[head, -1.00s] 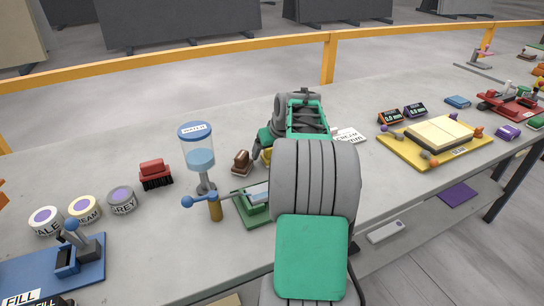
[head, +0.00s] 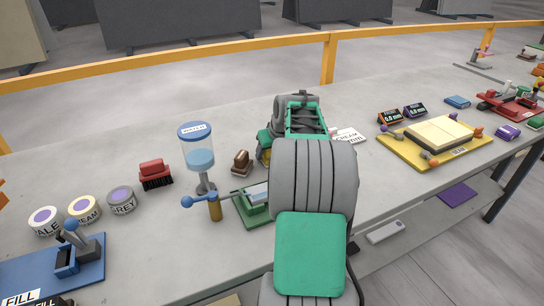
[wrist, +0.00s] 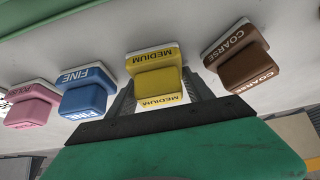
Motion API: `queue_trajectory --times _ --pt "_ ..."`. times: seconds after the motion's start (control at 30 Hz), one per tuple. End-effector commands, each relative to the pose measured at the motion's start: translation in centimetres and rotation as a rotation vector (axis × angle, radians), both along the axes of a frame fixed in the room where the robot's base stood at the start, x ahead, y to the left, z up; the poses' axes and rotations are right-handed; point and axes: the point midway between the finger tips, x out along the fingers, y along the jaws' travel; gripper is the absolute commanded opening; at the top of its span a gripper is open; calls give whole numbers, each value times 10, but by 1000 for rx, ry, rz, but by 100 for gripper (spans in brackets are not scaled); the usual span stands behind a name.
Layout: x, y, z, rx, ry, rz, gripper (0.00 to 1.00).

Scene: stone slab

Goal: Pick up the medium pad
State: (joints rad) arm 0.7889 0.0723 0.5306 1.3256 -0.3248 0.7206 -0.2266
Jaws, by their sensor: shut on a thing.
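The medium pad (wrist: 156,75) is yellow and lettered MEDIUM, in the middle of the wrist view. My gripper (wrist: 157,88) is shut on it, with a dark finger at each side. In the head view a small yellow patch of the pad (head: 263,156) shows beside my gripper; my arm hides the rest. I cannot tell whether the pad still touches the slab.
The brown coarse pad (wrist: 238,60) is close on the right in the wrist view; the blue fine pad (wrist: 85,92) and a pink pad (wrist: 35,104) are on the left. A water dispenser (head: 198,150) and red brush (head: 155,173) stand left of my arm.

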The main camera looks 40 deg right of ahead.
Motion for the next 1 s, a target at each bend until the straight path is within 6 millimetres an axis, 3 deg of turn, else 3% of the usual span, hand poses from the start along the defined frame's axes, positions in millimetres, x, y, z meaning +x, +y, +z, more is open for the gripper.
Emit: queue_trajectory --times 0.13,0.4,0.63,0.87,1.0 --pt "0 0 1 0 -1 0 15" --pt "0 0 4 -1 -1 0 15" --pt "1 0 35 -4 -3 1 15" --pt "-44 20 93 -7 -5 -2 15" --pt "-82 38 109 -4 -3 -4 15"
